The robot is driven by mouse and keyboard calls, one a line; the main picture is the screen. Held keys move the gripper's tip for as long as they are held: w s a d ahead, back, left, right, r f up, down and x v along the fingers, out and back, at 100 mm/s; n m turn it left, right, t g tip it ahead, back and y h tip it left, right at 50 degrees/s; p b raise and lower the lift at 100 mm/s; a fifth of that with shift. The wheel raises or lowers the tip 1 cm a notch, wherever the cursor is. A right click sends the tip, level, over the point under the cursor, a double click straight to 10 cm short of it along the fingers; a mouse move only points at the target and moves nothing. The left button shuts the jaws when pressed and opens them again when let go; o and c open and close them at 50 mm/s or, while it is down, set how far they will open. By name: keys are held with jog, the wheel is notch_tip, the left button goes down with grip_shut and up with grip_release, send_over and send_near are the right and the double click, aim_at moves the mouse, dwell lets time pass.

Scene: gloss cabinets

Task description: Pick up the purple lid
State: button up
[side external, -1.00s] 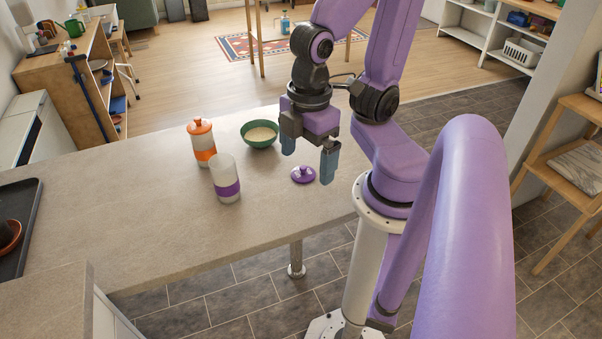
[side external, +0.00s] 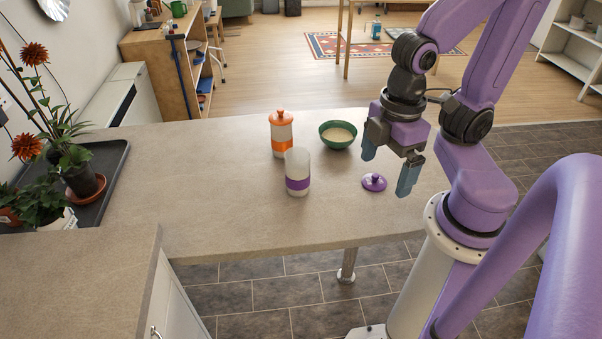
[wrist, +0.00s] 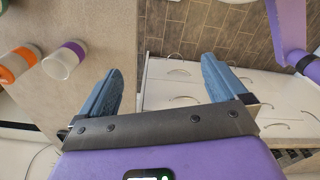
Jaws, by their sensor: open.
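The purple lid (side external: 374,183), a small disc with a knob on top, lies on the grey-beige counter (side external: 230,225) near its front edge. My gripper (side external: 387,168) is above the counter near the lid, with its two blue fingers apart and nothing between them. In the side view the lid shows just below and between the fingertips; the exact height gap is hard to tell. In the wrist view my gripper (wrist: 162,68) shows both fingers spread, one over the counter's edge side and one over the floor side. The lid does not show there.
A pale canister with a purple band (side external: 298,172) stands open left of the lid. An orange-lidded canister (side external: 281,134) and a green bowl (side external: 338,136) with pale contents stand behind. A dark tray (side external: 105,180) with potted plants is at far left. The counter's left-middle is clear.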

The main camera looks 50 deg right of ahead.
dwell(0.7)
jog(key=w+d+f+n, duration=0.1)
jog(key=w+d+f, duration=0.1)
jog(key=w+d, duration=0.4)
jog(key=w+d+f+n, duration=0.1)
jog(key=w+d+f, duration=0.15)
jog(key=w, duration=0.65)
jog(key=n, duration=0.3)
send_over(376, 175)
notch_tip(376, 175, down, 6)
jog(key=r, duration=0.1)
notch_tip(376, 175, down, 12)
jog(key=shift+s+r, duration=0.15)
jog(key=shift+r, duration=0.05)
jog(key=shift+w+f, duration=0.2)
jog(key=shift+f, duration=2.85)
jog(key=c, duration=0.9)
